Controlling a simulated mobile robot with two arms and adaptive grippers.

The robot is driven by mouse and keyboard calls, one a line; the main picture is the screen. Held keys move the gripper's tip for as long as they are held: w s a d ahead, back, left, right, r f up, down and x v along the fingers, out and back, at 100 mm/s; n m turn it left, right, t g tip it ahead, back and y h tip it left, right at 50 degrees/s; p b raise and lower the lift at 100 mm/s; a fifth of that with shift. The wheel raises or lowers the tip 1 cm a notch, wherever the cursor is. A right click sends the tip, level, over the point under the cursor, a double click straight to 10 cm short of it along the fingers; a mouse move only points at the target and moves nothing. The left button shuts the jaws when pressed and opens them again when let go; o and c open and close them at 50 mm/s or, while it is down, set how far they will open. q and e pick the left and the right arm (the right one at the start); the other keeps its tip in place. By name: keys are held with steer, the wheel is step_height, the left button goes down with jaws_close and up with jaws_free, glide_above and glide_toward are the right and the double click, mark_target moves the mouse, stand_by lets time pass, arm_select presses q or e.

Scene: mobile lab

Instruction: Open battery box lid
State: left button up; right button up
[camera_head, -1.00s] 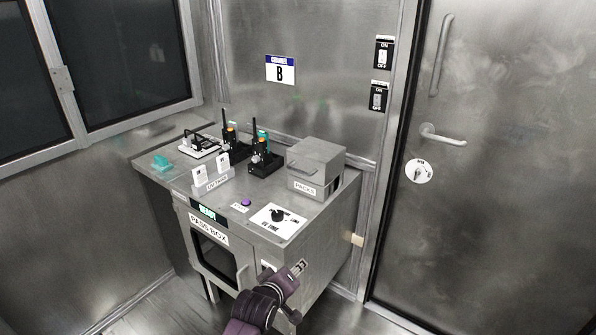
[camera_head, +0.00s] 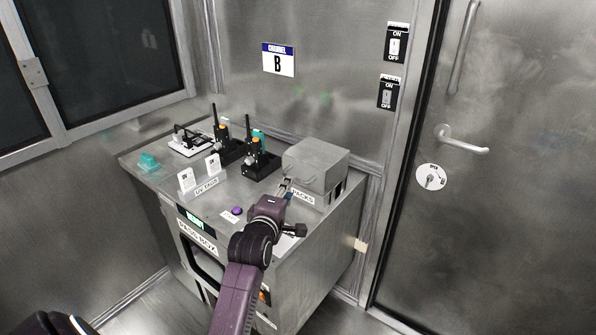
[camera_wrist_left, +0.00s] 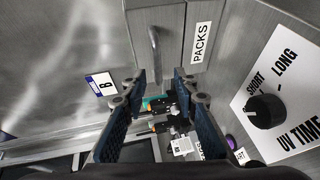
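The battery box is the grey metal box labelled PACKS (camera_head: 316,166) at the back right of the cabinet top. Its lid (camera_head: 326,153) is down. In the left wrist view, the lid's grey bar handle (camera_wrist_left: 155,50) stands out from the box front beside the PACKS label (camera_wrist_left: 201,43). My left gripper (camera_head: 285,187) is just in front of the box and partly covers the label in the head view. In the wrist view, the left gripper's fingers (camera_wrist_left: 155,88) are apart and empty, with the handle ahead of the gap. My right gripper is not in view.
A wall stands behind and a door (camera_head: 510,180) to the right.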

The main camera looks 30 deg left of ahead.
mark_target(311, 168)
arm_select(q)
steer(key=x, duration=0.6)
steer(key=shift+w+a+r, duration=0.1)
steer(key=shift+w+a, duration=0.05)
steer(key=shift+w, duration=0.4)
steer(key=shift+a, duration=0.1)
steer(key=c, duration=0.6)
jaws_close()
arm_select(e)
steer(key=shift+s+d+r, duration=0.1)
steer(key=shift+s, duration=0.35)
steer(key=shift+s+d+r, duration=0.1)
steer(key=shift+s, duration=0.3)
